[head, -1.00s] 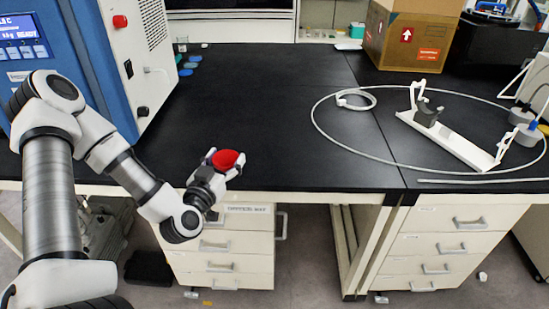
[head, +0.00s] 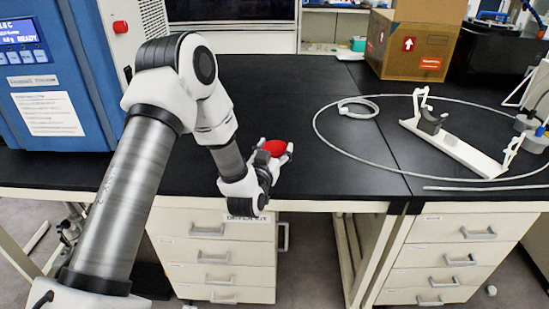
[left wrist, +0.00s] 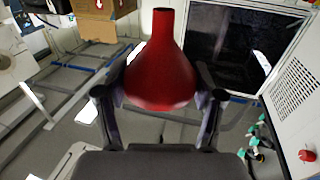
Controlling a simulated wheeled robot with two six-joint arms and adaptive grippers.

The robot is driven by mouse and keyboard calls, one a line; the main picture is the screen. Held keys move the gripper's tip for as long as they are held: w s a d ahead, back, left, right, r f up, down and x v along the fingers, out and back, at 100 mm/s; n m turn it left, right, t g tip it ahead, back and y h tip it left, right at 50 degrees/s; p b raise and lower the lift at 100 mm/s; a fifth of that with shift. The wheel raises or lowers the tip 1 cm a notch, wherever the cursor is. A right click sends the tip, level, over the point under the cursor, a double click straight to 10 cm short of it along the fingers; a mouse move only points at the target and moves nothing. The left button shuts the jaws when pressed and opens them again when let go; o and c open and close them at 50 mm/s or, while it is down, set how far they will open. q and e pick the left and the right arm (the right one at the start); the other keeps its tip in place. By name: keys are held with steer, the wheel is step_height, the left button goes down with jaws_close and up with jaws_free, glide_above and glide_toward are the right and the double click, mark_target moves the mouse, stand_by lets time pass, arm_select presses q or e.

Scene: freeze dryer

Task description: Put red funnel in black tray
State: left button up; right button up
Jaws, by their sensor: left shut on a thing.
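The red funnel (head: 274,147) is held in my left gripper (head: 272,154), just over the front part of the black bench top. In the left wrist view, the red funnel (left wrist: 160,65) sits between the two dark fingers of my left gripper (left wrist: 160,103), which are shut around its wide part. Its narrow spout points to the top of that picture. I cannot make out a black tray in either view. My right gripper is not in view.
A blue and white machine (head: 60,75) stands at the left. A white stand (head: 460,145) and a thin tube loop (head: 345,156) lie on the right of the bench. A cardboard box (head: 412,42) stands behind. The bench middle (head: 270,95) is clear.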

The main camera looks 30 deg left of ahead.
arm_select(q)
step_height(320, 180, down, 3)
steer(key=shift+f, duration=0.1)
steer(key=shift+s+f, duration=0.1)
steer(key=o, duration=0.9)
